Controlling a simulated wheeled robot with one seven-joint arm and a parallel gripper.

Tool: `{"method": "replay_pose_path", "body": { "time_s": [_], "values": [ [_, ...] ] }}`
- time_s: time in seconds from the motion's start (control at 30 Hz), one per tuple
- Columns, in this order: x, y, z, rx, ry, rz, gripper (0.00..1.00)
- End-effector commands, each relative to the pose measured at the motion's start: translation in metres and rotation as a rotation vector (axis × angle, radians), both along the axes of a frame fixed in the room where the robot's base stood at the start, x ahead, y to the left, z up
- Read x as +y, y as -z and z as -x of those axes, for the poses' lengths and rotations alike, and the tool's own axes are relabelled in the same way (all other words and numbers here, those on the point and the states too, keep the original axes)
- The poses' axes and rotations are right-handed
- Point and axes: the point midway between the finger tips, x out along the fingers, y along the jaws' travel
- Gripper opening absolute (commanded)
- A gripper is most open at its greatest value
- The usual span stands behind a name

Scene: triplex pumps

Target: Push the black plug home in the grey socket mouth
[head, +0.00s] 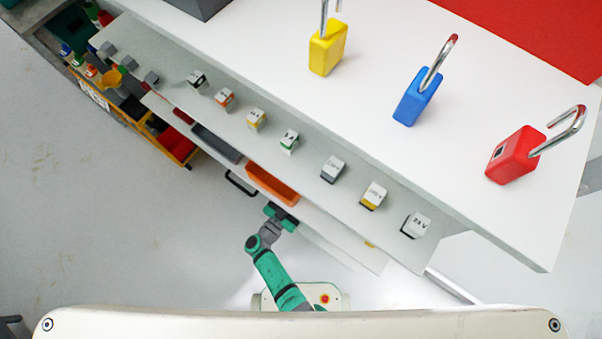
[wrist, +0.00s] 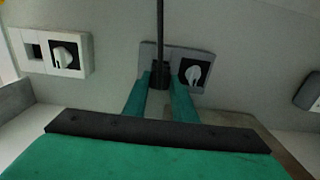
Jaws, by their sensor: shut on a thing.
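In the wrist view the green fingers of my gripper (wrist: 160,90) are shut on the black plug (wrist: 159,76). A dark cable or rod runs up from the plug. The plug is in front of the left part of a grey socket plate (wrist: 177,54) on the wall and hides the mouth there. I cannot tell how deep the plug sits, or whether it touches. A white knob on a black square (wrist: 193,74) is on the plate's right part. In the head view my green and grey arm reaches below the bench; the plug and the socket are not visible there.
Left in the wrist view is a white plate (wrist: 62,38) with a white knob and a dark square opening. A grey block (wrist: 308,92) is at the right edge. In the head view, padlocks stand on the white bench (head: 480,140), above shelves with an orange bin (head: 271,184).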

Motion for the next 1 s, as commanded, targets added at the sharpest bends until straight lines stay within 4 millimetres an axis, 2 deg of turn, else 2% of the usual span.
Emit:
{"method": "replay_pose_path", "body": {
  "time_s": [1.0],
  "values": [
    [-0.0062, -0.0001, -0.0086, 0.0, 0.001, 0.0, 0.02]
  ]
}}
